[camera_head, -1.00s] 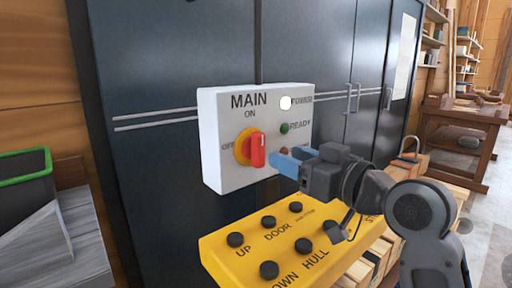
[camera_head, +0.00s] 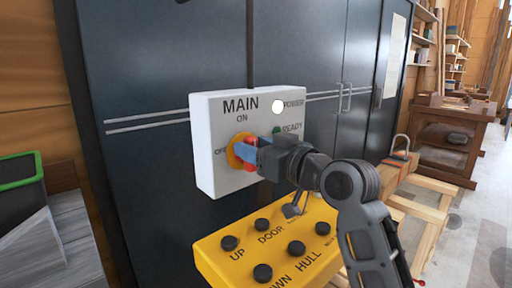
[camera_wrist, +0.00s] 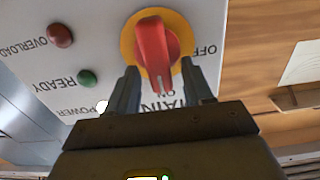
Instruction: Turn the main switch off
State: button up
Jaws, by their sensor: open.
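The main switch is a red knob on a yellow disc (camera_head: 235,153), on a white box marked MAIN (camera_head: 207,125). The wrist view shows its red handle (camera_wrist: 153,42) pointing toward the word ON, with OFF to one side. My gripper (camera_head: 246,149) is at the knob and covers part of it in the head view. In the wrist view my gripper (camera_wrist: 159,68) is open, one finger on each side of the handle. I see gaps beside the handle, but cannot tell whether either finger touches it.
The box has a white power lamp (camera_head: 278,106), a green ready lamp (camera_wrist: 87,77) and a red overload lamp (camera_wrist: 60,36). A yellow panel with several black buttons (camera_head: 230,243) sits just below. A dark cabinet (camera_head: 150,80) stands behind. A wooden bench (camera_head: 445,150) is at right.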

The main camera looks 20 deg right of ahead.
jog(key=shift+c, duration=0.2)
grip_shut()
dwell(0.3)
jog(key=shift+s+a+f+n+b, duration=0.1)
jog(key=shift+a+f+n+b, duration=0.2)
jog(key=shift+n+b, duration=2.55)
jog(key=shift+s+a+f+n+b, duration=0.1)
jog(key=shift+a+f+n+b, duration=0.25)
jog(key=shift+n+b, duration=2.5)
jog(key=shift+s+a+f+n+b, duration=0.1)
jog(key=shift+a+f+n+b, duration=0.2)
jog(key=shift+n+b, duration=2.5)
jog(key=shift+n+p, duration=0.45)
jog(key=shift+n, duration=0.15)
